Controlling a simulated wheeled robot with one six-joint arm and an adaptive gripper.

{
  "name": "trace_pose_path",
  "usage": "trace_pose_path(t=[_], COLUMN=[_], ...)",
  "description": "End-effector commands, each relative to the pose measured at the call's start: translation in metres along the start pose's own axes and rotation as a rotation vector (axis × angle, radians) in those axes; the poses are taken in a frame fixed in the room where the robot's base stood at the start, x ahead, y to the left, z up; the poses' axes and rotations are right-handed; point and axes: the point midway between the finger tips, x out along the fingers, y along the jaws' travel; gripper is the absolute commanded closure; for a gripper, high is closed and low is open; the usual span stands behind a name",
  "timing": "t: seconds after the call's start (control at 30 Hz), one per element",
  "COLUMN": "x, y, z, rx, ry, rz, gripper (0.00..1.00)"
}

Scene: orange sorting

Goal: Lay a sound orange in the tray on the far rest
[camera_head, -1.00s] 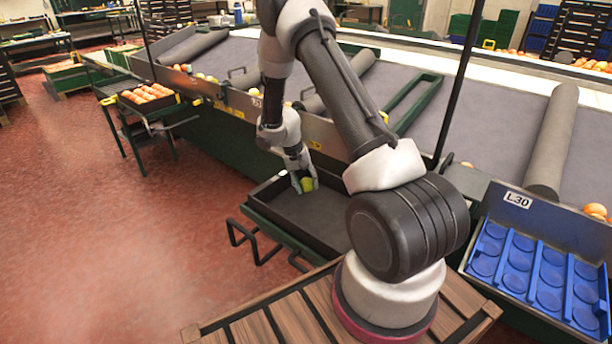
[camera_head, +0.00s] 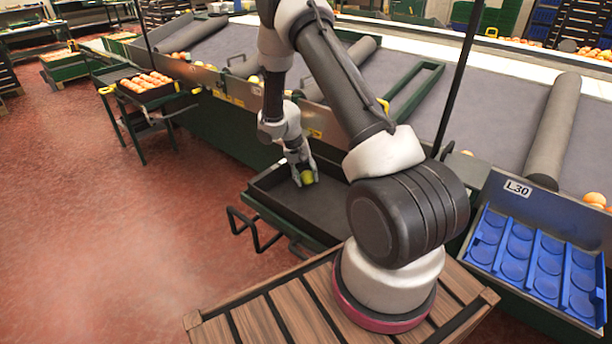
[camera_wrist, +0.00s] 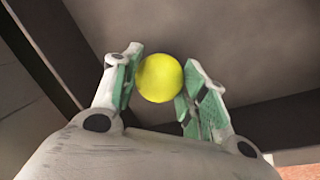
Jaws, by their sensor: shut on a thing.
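My gripper (camera_head: 304,174) is shut on a smooth yellow-green round fruit (camera_head: 308,177). In the wrist view the fruit (camera_wrist: 160,77) sits between the two green-padded fingers (camera_wrist: 157,88). No blemish shows on its visible side. The gripper points down over the dark, empty tray (camera_head: 262,188) beside the conveyor. I cannot tell whether the fruit touches the tray floor. A second dark tray (camera_head: 173,93) full of orange fruit stands on a stand farther back on the left.
A blue tray (camera_head: 472,252) with round hollows, under a sign L.30, is at the right. The grey sorting conveyor (camera_head: 420,125) with rollers and green frames runs behind. A wooden slatted surface (camera_head: 262,325) is under my arm's base. Red floor (camera_head: 120,230) is open at left.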

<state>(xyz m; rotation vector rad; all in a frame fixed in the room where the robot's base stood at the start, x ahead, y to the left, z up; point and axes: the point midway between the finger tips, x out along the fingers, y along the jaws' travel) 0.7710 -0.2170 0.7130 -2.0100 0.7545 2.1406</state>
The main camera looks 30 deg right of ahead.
Motion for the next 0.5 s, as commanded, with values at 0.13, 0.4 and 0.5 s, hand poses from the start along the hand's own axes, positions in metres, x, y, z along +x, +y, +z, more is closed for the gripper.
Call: trace_pose_path(t=[0.13, 0.4, 0.5], x=[0.0002, 0.0035, 0.0049], y=[-0.0001, -0.0010, -0.0014], z=[-0.0001, -0.0001, -0.0001], rx=[0.000, 0.001, 0.001], ry=[0.000, 0.000, 0.000], rz=[0.000, 0.000, 0.000], gripper=[0.81, 0.81, 0.81])
